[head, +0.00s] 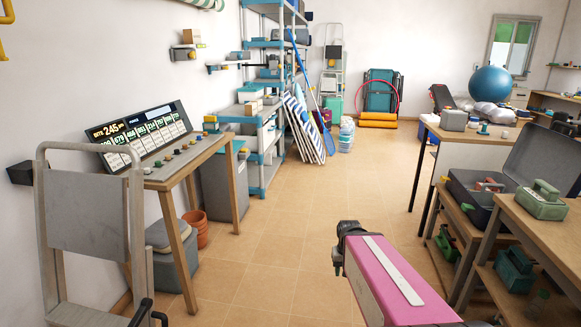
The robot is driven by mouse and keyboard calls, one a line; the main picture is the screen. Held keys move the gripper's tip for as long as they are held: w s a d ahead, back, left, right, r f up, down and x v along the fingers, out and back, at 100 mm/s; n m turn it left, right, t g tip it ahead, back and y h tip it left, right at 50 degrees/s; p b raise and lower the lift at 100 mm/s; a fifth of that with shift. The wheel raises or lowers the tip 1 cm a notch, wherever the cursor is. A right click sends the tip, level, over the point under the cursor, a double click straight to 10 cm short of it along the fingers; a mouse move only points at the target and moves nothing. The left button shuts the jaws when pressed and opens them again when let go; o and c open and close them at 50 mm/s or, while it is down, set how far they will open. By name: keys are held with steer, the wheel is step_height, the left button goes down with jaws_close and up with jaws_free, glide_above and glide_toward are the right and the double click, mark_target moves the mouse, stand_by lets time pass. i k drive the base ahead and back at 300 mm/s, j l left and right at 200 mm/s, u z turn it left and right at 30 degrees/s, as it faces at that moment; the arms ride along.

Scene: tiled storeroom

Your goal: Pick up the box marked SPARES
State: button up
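I cannot read the word SPARES on any box in the head view. My pink arm reaches in from the bottom right, and a dark part (350,235) shows at its far end. This may be my gripper, but I cannot make out fingers or anything held. Several cases stand at the right: a green and grey case (541,202) on the wooden bench, an open dark case (468,190) behind it, and a green case (514,270) on a lower shelf. Small boxes also stand on the blue and grey shelving (262,118); any marks on them are too small to read.
A console (150,135) on a wooden table (190,165) and a grey folding chair or ladder (90,215) stand at the left. Grey bins (222,185) are under the table. Striped boards (303,128) lean by the shelving. The tiled floor (300,215) between left and right furniture is clear.

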mark_target(191, 36)
steer(key=i+z, duration=0.1)
steer(key=i, duration=1.75)
steer(key=i+l+u, duration=0.25)
steer(key=i+u, duration=0.2)
steer(key=i, duration=0.4)
steer(key=i+l+u, duration=0.45)
steer(key=i, duration=0.35)
steer(key=i+l+u, duration=0.4)
steer(key=i+l, duration=0.3)
steer(key=l, duration=0.15)
